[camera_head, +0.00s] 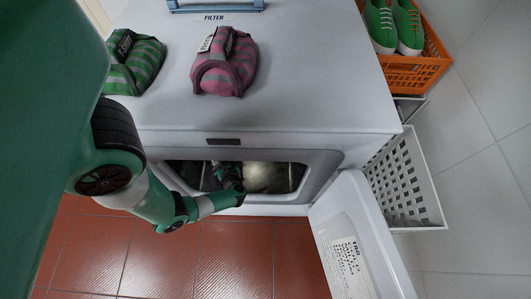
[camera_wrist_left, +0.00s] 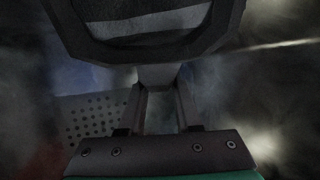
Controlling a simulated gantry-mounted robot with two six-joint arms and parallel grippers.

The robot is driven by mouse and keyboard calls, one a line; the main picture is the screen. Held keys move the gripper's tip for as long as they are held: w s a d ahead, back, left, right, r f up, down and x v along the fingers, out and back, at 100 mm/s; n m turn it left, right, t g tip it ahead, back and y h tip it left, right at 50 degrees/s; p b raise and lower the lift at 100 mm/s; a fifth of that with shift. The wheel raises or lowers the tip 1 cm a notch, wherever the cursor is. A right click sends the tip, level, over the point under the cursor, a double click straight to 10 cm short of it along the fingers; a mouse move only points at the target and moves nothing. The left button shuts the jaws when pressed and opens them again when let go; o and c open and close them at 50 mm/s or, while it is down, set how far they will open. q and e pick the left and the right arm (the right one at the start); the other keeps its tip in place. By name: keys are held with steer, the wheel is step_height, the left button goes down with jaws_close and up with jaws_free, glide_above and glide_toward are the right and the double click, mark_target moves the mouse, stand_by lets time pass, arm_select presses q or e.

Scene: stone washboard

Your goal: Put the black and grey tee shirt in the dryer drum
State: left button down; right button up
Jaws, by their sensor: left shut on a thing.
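The dryer drum (camera_head: 268,178) shows as a pale, lit interior behind the open front of the white dryer (camera_head: 300,90). My left arm reaches through the opening, and the left gripper (camera_wrist_left: 160,75) is inside, shut on the black and grey tee shirt (camera_wrist_left: 150,20). In the left wrist view the shirt is a dark bundle with grey bands at the top, beyond the fingers. Perforated metal of the drum wall shows at the left of that view. In the head view the gripper's tips and the shirt are hard to make out in the dark opening. My right gripper is not in view.
The dryer door (camera_head: 345,240) hangs open at the right. A green striped shirt (camera_head: 145,72) and a pink and grey one (camera_head: 225,70) lie folded on the dryer top. A white basket (camera_head: 405,180) and an orange crate (camera_head: 418,72) with green shoes stand at the right.

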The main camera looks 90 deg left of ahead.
arm_select(q)
step_height(320, 180, down, 4)
steer(key=b, duration=0.2)
steer(key=shift+a+r+b, duration=0.1)
steer(key=shift+r+b, duration=0.1)
steer(key=shift+b, duration=0.2)
steer(key=shift+r, duration=0.2)
steer(key=c, duration=0.6)
jaws_free()
steer(key=shift+w+d+r+p, duration=0.2)
steer(key=shift+d+r+p, duration=0.15)
steer(key=shift+p, duration=0.25)
steer(key=p+v, duration=0.5)
steer(key=v, duration=0.6)
steer(key=shift+f, duration=0.1)
